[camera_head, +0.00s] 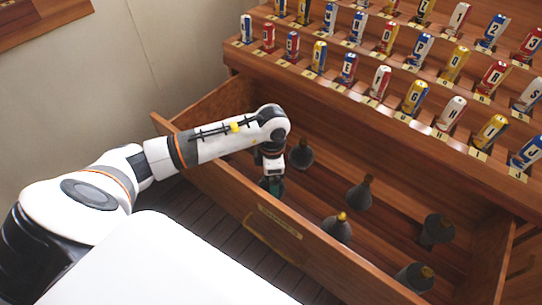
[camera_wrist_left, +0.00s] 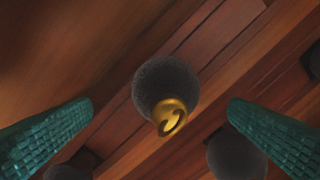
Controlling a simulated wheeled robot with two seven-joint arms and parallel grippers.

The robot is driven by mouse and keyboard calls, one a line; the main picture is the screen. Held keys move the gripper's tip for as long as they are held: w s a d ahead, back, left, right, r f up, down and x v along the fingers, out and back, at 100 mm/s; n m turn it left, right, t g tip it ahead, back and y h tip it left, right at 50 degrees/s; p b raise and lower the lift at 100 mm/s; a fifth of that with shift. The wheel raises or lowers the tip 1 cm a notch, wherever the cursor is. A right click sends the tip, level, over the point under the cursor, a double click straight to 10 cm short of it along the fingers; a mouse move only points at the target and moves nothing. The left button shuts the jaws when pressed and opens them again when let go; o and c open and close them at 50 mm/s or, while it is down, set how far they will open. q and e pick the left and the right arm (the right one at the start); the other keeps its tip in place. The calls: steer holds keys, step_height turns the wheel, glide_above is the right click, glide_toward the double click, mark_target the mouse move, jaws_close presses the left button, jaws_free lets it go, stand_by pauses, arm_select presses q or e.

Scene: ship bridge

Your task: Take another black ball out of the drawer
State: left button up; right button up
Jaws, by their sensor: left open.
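Several dark grey-black balls with brass tops rest in the open wooden drawer (camera_head: 225,178). In the head view, one is just right of my left gripper (camera_head: 271,187), a back ball (camera_head: 301,156). Others are a middle ball (camera_head: 360,195), a front ball (camera_head: 337,230), a right ball (camera_head: 437,231) and a front right ball (camera_head: 415,278). My left gripper is open, pointing down inside the drawer's left part. In the left wrist view, a ball with a brass ring (camera_wrist_left: 165,85) shows between the two spread green fingers, apparently apart from both. My right gripper is out of view.
The drawer's front panel (camera_head: 330,262) and left side wall border my forearm. Above and behind the drawer are stepped wooden shelves (camera_head: 330,85) with rows of coloured, lettered flag blocks. In the left wrist view, another ball (camera_wrist_left: 235,158) is partly behind the right finger.

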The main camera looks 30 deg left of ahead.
arm_select(q)
steer(key=f, duration=0.5)
steer(key=shift+w+a+b, duration=0.1)
steer(key=shift+a+b, duration=0.15)
steer(key=shift+b, duration=0.05)
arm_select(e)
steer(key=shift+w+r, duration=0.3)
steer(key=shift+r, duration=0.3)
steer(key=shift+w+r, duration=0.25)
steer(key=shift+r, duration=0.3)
arm_select(q)
steer(key=shift+c, duration=0.5)
steer(key=c, duration=1.4)
